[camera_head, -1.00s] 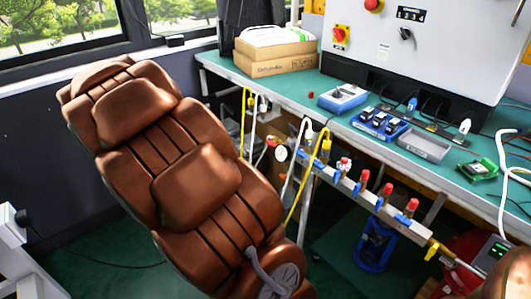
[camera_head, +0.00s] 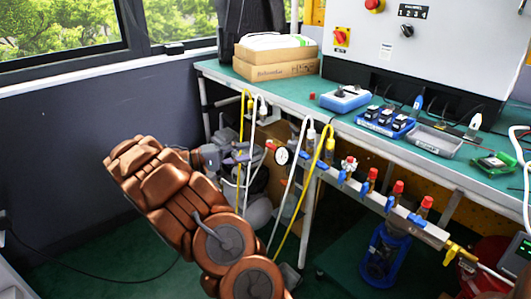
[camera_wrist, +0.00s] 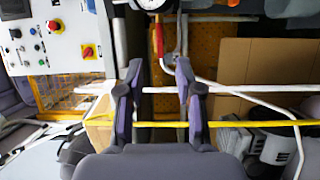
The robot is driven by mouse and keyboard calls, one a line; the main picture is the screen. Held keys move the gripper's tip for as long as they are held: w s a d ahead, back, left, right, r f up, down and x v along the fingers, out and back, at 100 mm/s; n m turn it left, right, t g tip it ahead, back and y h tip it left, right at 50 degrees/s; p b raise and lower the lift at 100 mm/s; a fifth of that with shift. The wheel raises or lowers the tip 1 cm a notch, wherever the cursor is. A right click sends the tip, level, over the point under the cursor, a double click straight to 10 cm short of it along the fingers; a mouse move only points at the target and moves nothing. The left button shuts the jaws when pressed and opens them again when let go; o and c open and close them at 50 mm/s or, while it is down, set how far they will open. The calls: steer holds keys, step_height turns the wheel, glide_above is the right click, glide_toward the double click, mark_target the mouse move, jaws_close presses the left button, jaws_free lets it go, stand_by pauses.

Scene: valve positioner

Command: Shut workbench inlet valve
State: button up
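A pipe manifold (camera_head: 350,187) runs below the workbench edge, with several blue handles and red-capped fittings. At its left end is a round gauge (camera_head: 282,156) with a red handle (camera_head: 270,146) beside it. In the wrist view the red lever (camera_wrist: 160,42) sits ahead of my fingers, near the partly cut-off gauge (camera_wrist: 150,4). My gripper (camera_head: 240,158) is left of the gauge in the head view, among the hoses. In the wrist view my gripper (camera_wrist: 159,95) is open, its two purple-grey fingers apart. Nothing is visibly gripped, and it looks clear of the lever.
A yellow hose (camera_wrist: 250,124) and a white hose (camera_wrist: 240,95) cross the finger area; their depth is unclear. The green workbench (camera_head: 300,100) carries boxes, trays and a control cabinet (camera_head: 440,40). A yellow valve (camera_head: 455,252) is at the manifold's right end.

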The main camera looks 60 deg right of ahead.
mark_target(270, 148)
steer(key=b+x, duration=0.2)
steer(key=x, duration=0.5)
steer(key=shift+s+d, duration=0.2)
steer(key=shift+d, duration=0.1)
steer(key=shift+c, duration=0.2)
jaws_close()
